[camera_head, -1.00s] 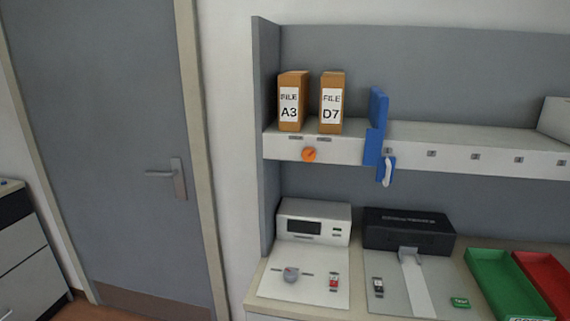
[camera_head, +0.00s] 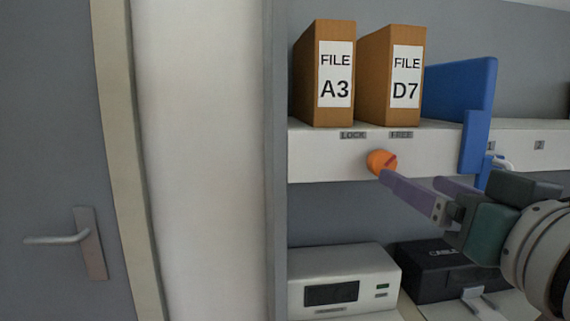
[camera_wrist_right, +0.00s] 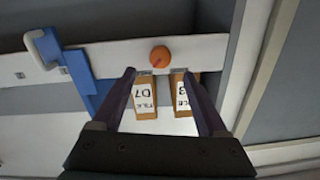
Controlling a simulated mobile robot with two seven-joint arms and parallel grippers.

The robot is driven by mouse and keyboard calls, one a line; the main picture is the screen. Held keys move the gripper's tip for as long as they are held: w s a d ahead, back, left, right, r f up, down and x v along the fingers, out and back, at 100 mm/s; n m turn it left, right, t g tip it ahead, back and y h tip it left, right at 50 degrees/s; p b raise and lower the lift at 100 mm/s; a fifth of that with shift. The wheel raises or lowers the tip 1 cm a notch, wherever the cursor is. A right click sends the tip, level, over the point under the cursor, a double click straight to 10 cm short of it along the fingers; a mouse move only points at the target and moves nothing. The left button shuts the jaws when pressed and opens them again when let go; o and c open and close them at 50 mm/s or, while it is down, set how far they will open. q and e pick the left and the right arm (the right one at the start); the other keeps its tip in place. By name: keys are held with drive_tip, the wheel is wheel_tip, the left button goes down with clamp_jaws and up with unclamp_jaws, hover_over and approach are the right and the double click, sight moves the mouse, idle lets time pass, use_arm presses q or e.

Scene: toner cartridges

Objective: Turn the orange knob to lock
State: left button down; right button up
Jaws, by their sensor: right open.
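The orange knob (camera_head: 381,161) sits on the front edge of the white shelf, below the LOCK label (camera_head: 353,135) and the FREE label (camera_head: 401,135). Its dark red mark slants up and right, toward the FREE side. My right gripper (camera_head: 412,180) is open and empty in front of the shelf. One finger's tip overlaps the knob's lower edge in the head view; I cannot tell whether they touch. In the right wrist view the knob (camera_wrist_right: 160,56) shows beyond and between the spread fingertips (camera_wrist_right: 159,72). My left gripper is not in view.
File box A3 (camera_head: 325,75) and file box D7 (camera_head: 390,78) stand on the shelf above the knob. A blue bookend-like panel (camera_head: 478,115) is just right. A white device (camera_head: 342,280) and a black box (camera_head: 440,272) stand below. A grey door (camera_head: 45,150) is left.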

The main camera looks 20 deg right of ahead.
sight(385, 166)
drive_tip(key=p+x, duration=0.1)
drive_tip(key=x, duration=0.6)
drive_tip(key=shift+a, duration=0.1)
clamp_jaws()
idle(0.4)
